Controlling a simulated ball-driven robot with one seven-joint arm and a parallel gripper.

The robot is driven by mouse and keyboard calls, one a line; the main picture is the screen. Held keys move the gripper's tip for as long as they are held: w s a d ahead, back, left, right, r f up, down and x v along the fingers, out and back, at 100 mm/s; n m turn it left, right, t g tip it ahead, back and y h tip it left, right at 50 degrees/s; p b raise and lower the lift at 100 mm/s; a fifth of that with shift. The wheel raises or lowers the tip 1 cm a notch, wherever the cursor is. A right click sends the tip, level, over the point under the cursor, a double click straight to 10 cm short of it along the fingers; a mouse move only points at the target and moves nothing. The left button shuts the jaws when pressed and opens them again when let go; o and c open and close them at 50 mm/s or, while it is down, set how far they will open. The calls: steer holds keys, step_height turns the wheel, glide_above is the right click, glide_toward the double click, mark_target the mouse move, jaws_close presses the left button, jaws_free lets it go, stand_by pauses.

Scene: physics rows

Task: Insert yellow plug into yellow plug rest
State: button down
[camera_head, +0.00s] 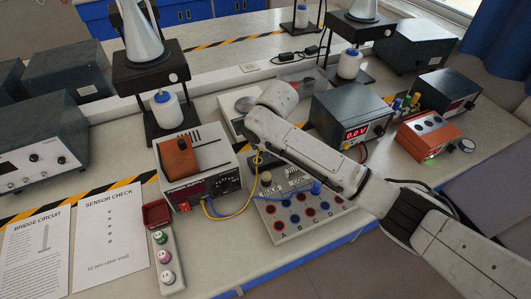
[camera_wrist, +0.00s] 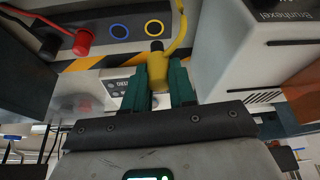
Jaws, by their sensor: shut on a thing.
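The yellow plug (camera_wrist: 158,74) is between the two green fingers of my gripper (camera_wrist: 162,85) in the wrist view, with its yellow cable running up from it. My gripper is shut on the plug. Just above the plug in the picture, a yellow-ringed socket (camera_wrist: 153,28) sits on a grey panel beside a blue-ringed socket (camera_wrist: 121,31); the plug looks apart from it. I cannot tell whether this socket is the yellow plug rest. In the head view, the yellow cable (camera_head: 240,209) loops from the white meter to the plug; my arm hides much there.
The white meter (camera_head: 196,171) stands left of the socket board (camera_head: 291,217). A red plug (camera_wrist: 83,41) is on the grey panel. A dark power supply (camera_head: 350,109) and an orange box (camera_head: 427,137) stand to the right. A blue cable crosses the board.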

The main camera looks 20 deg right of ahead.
steer(key=w+m+b, duration=0.1)
steer(key=w+b, duration=0.1)
steer(key=w, duration=0.1)
steer(key=b, duration=0.2)
glide_above(256, 157)
steer(key=s, duration=0.2)
steer(key=shift+h, duration=0.3)
steer(key=f, duration=0.5)
steer(key=shift+w+f, duration=0.15)
steer(key=shift+w, duration=0.05)
steer(key=shift+f, duration=0.7)
steer(key=shift+f, duration=1.2)
stand_by(0.8)
steer(key=c, duration=0.8)
jaws_free()
steer(key=shift+c, duration=0.2)
steer(key=shift+o, duration=0.3)
steer(key=o, duration=0.3)
